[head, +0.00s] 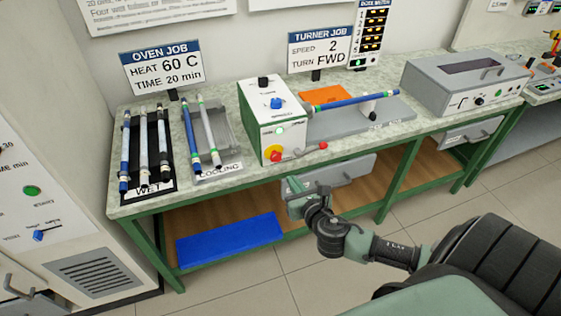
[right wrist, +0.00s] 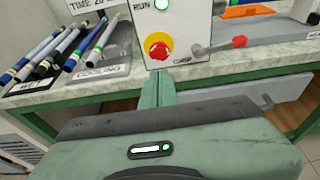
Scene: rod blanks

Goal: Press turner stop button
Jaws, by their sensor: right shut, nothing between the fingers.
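The turner (head: 275,120) is a white box with a green side on the bench, with a blue knob and a lit green RUN light (head: 280,130). Its red stop button (head: 274,153) on a yellow base is low on the front face. In the right wrist view the button (right wrist: 158,50) is straight ahead, just beyond the fingertips. A blue rod (head: 345,102) lies across the turner to its rest. My right gripper (head: 294,184) is shut and empty, in front of and below the button, apart from it in the head view. My left gripper is not in view.
A red-tipped lever (head: 322,146) sticks out right of the button. The WET rack (head: 126,193) and COOLING tray (head: 235,158) hold rods at left. A grey drawer front (head: 345,170) is under the bench edge. A grey machine (head: 465,80) stands at right.

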